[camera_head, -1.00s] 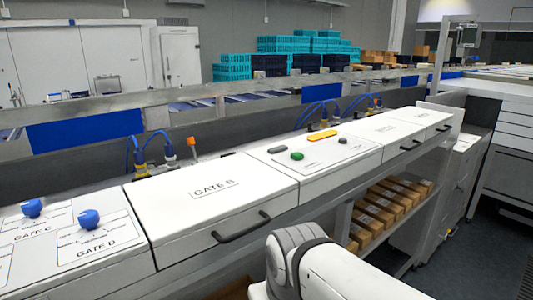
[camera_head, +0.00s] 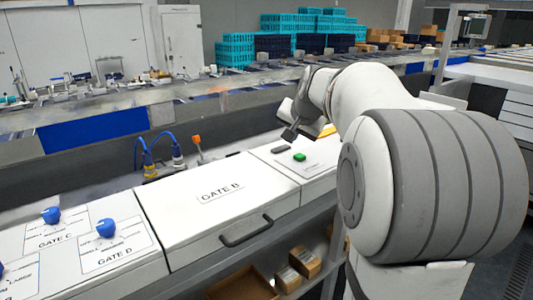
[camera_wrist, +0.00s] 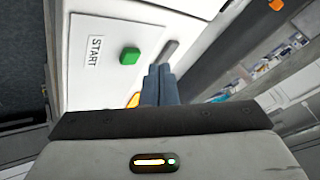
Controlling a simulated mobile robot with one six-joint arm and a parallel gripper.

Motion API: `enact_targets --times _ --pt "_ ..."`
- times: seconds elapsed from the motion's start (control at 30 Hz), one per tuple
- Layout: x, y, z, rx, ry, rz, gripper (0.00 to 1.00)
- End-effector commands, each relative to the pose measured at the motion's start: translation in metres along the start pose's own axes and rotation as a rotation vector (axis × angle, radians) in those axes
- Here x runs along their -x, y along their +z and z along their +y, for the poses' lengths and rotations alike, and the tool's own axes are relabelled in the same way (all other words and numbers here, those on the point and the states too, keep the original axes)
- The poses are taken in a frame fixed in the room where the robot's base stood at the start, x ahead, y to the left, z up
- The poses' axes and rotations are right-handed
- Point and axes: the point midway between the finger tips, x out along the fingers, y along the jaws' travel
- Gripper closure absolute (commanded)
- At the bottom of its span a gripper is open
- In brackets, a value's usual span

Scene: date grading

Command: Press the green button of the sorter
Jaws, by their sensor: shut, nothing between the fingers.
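The green button (camera_head: 299,156) sits on the white sorter panel, right of the GATE B lid. In the wrist view the green button (camera_wrist: 130,56) is beside a START label (camera_wrist: 95,52). My gripper (camera_head: 289,135) is over the panel, just behind and left of the green button in the head view. In the wrist view its closed, empty fingers (camera_wrist: 159,70) point past the button's right side, apart from it in the picture. The height of the fingertips above the panel is hard to tell.
A dark grey bar-shaped piece (camera_wrist: 170,48) lies close to the fingertips. A yellow-orange piece (camera_wrist: 133,100) is partly hidden by my fingers. Blue knobs (camera_head: 106,228) stand at the left, and the GATE B lid (camera_head: 185,215) has a dark handle (camera_head: 246,231).

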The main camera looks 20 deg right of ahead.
Motion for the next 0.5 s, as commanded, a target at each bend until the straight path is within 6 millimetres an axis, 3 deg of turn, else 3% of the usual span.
enact_targets --times 0.03,0.1,0.2,0.5 --pt "-0.002 -0.023 0.001 -0.039 -0.01 0.03 1.0" --pt "-0.003 -0.047 0.001 -0.082 -0.026 0.064 1.0" --pt "-0.003 -0.069 0.002 -0.12 -0.041 0.095 1.0" --pt "-0.003 -0.077 0.001 -0.136 -0.049 0.109 1.0"
